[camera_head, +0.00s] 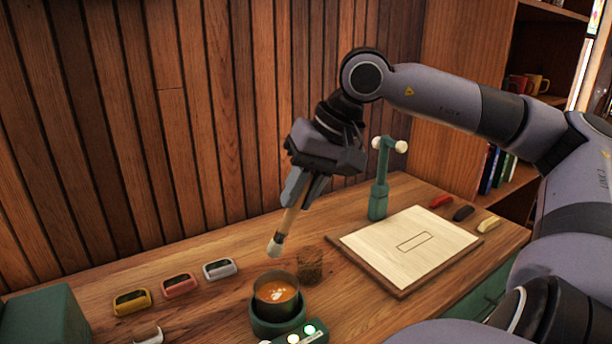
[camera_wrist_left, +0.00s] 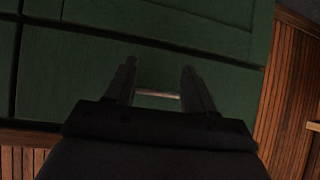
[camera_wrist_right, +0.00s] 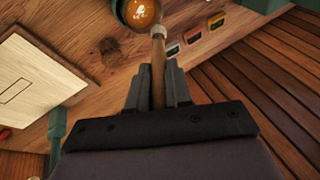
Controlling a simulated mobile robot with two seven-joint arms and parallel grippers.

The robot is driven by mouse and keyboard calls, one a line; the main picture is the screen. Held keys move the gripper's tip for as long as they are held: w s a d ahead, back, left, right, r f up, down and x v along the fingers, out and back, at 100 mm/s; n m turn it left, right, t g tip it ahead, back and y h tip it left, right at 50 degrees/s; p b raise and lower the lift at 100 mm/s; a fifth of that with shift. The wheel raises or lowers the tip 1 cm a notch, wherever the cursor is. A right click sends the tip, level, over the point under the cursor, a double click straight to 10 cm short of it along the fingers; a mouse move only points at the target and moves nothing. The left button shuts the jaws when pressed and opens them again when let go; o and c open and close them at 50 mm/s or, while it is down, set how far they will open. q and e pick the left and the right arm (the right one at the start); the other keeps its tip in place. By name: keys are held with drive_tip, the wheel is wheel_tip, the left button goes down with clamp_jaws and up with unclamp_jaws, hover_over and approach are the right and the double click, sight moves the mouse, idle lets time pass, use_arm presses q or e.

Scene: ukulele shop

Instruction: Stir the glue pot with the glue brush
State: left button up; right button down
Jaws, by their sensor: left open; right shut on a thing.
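The glue pot (camera_head: 277,295) stands on the bench in a dark green base, with amber glue inside and a pale patch on its surface. It also shows at the top of the right wrist view (camera_wrist_right: 140,12). My right gripper (camera_head: 299,196) is shut on the wooden handle of the glue brush (camera_head: 283,232). The brush tilts with its pale tip down, above the bench and just behind the pot, seemingly clear of the glue. The brush also shows in the right wrist view (camera_wrist_right: 158,62). My left gripper (camera_wrist_left: 160,88) is open and empty, facing a green cabinet front.
Yellow, pink and white small boxes (camera_head: 219,269) line the left. A green clamp-like stand (camera_head: 379,185) and a pale board (camera_head: 410,252) are on the right. A control strip (camera_head: 302,336) sits in front.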

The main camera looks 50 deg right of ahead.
drive_tip(key=shift+s+a+f, duration=0.1)
drive_tip(key=shift+a+f, duration=0.05)
drive_tip(key=shift+f, duration=0.1)
wheel_tip(320, 180, down, 11)
drive_tip(key=b, duration=0.9)
idle(0.8)
drive_tip(key=shift+f, duration=0.1)
